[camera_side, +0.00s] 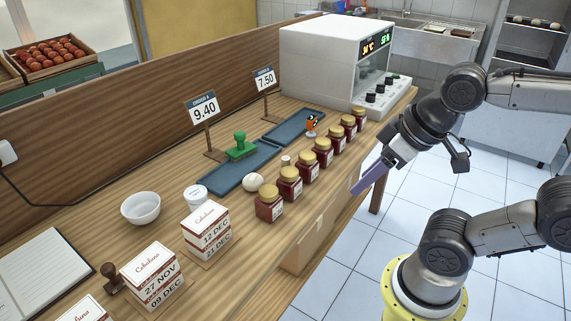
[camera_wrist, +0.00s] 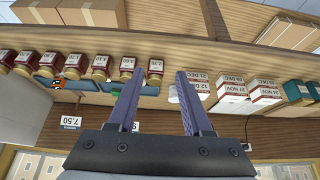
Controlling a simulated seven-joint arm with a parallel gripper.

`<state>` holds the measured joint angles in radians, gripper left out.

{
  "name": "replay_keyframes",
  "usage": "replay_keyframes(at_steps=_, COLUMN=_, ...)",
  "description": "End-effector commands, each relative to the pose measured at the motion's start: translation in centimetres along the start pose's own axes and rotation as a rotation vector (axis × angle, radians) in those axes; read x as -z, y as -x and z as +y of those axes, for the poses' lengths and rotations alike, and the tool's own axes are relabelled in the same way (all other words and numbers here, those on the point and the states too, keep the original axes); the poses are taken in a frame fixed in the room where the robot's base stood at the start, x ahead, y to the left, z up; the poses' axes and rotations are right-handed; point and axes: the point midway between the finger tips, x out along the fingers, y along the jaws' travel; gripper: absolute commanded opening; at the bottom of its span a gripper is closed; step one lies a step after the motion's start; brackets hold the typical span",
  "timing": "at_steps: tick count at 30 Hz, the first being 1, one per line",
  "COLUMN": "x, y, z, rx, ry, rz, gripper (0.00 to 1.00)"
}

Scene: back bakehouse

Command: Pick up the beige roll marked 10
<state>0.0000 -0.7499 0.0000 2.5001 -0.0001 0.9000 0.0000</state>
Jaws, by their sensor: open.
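A small cream, rounded thing (camera_side: 253,182) lies on the counter beside the nearest jar in the side view. It may be the beige roll, but I can read no 10 on it. No roll marked 10 can be made out in either view. My gripper (camera_side: 366,182) has purple fingers and hangs past the counter's front edge, right of the jar row and apart from everything. In the wrist view my gripper (camera_wrist: 159,74) is open, with nothing held between its fingers.
A row of red jars (camera_side: 290,184) lines the counter's front, with blue trays (camera_side: 228,178) and a green stamp (camera_side: 240,146) behind. Dated boxes (camera_side: 206,231), a white bowl (camera_side: 140,208) and a white tub (camera_side: 195,196) stand nearer the camera. A white oven (camera_side: 318,62) fills the far end.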

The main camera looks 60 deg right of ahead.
Motion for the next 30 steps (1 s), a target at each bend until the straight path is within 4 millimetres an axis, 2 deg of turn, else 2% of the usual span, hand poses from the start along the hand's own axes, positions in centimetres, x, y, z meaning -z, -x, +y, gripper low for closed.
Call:
replay_keyframes(at_steps=14, x=0.0, y=0.0, z=0.0, rx=0.0, ry=0.0, rz=0.0, gripper=0.5)
replay_keyframes(at_steps=18, x=0.0, y=0.0, z=0.0, rx=0.0, ry=0.0, rz=0.0, gripper=0.69)
replay_keyframes(at_steps=26, x=0.01, y=0.01, z=0.0, rx=0.0, ry=-0.002, rz=0.0, gripper=0.69)
replay_keyframes(at_steps=30, x=-0.06, y=0.01, z=0.02, rx=-0.001, ry=-0.073, rz=-0.003, gripper=0.69)
